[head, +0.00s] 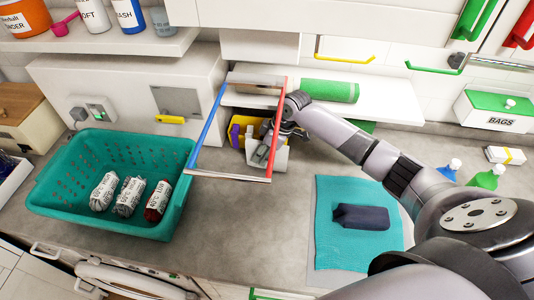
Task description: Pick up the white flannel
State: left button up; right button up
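Three rolled cloths lie side by side in the teal basket at left. Two look white with dark print, the left roll (104,191) and the middle roll (129,196); the third is a dark red roll (157,201). I cannot tell which white roll is the flannel. My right gripper (262,150) is well to the right of the basket, pointing down at a small white bin (281,158) with yellow and purple things in it. Its fingers are small and partly hidden, so their opening is unclear. My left gripper is out of view.
The teal basket (60,205) stands on the grey counter (245,225). A green roll (327,90) lies on the shelf (390,101).

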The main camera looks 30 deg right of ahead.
jog(key=shift+f, duration=0.25)
dwell(0.6)
jog(key=shift+c, duration=0.3)
jog(key=c, duration=0.6)
